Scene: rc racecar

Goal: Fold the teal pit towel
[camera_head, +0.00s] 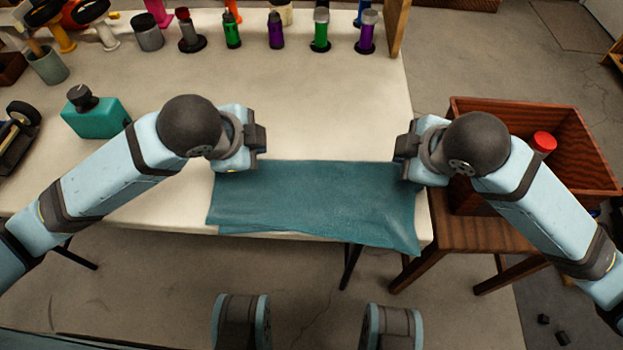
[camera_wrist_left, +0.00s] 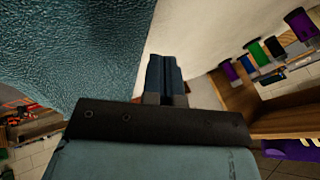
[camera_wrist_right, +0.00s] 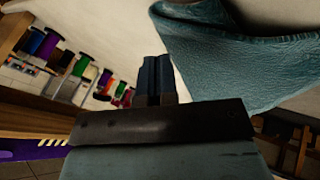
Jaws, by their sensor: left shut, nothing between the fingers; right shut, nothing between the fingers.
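The teal towel (camera_head: 310,200) lies as a wide strip along the front edge of the white table, and its lower right corner hangs a little past the edge. My left gripper (camera_head: 262,140) is at the towel's far left corner. My right gripper (camera_head: 400,158) is at its far right corner. In the left wrist view the fingers (camera_wrist_left: 165,72) are shut with nothing between them, and the towel (camera_wrist_left: 75,50) spreads beside them. In the right wrist view the fingers (camera_wrist_right: 158,75) are shut and empty, with the towel (camera_wrist_right: 230,60) to their right.
A teal bottle (camera_head: 97,115) stands left of my left arm. Several coloured bottles and spools line the table's back, such as a purple one (camera_head: 367,30). A wooden crate (camera_head: 590,150) with a red-capped item (camera_head: 543,143) stands on a stool at right. The table middle (camera_head: 310,105) is clear.

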